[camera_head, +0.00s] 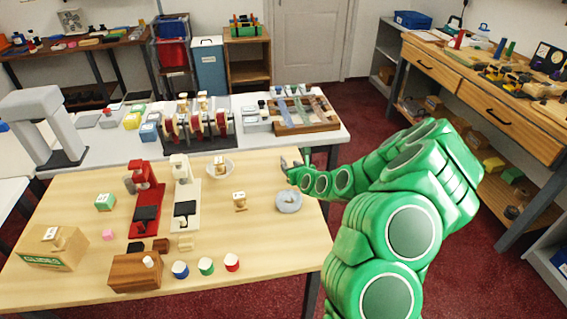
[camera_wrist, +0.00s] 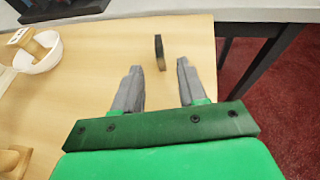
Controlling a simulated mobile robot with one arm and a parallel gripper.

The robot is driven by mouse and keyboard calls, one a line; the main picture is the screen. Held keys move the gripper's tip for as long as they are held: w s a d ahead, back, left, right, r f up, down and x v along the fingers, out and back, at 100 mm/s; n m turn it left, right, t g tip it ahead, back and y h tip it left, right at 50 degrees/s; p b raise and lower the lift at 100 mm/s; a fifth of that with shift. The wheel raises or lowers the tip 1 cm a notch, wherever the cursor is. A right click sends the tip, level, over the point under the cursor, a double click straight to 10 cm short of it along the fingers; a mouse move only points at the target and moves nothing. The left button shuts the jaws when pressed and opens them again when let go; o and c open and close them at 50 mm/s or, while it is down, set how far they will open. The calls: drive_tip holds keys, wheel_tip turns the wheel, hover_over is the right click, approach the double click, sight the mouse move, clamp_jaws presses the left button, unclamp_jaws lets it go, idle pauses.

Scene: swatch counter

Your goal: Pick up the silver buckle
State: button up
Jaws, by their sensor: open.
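My gripper (camera_head: 291,163) is at the far right corner of the wooden table, to the right of the white bowl. In the wrist view my gripper (camera_wrist: 158,78) has its two grey fingers spread apart with nothing between them. A small, thin, dark upright piece (camera_wrist: 159,52) stands on the table just beyond the fingertips, roughly in line with the gap. It may be the silver buckle seen edge-on, but I cannot tell. In the head view I cannot make it out clearly beside my fingers.
A white bowl (camera_wrist: 40,54) holding a wooden-handled stamp is left of my gripper. A wooden stamp (camera_head: 240,201) and red press (camera_head: 147,200) stand further left. A white counter (camera_head: 345,133) adjoins behind.

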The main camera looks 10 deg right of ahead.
drive_tip(key=shift+w+a+f, duration=0.25)
drive_tip(key=shift+w+f, duration=0.25)
drive_tip(key=shift+w, duration=0.1)
drive_tip(key=shift+x, duration=1.2)
clamp_jaws()
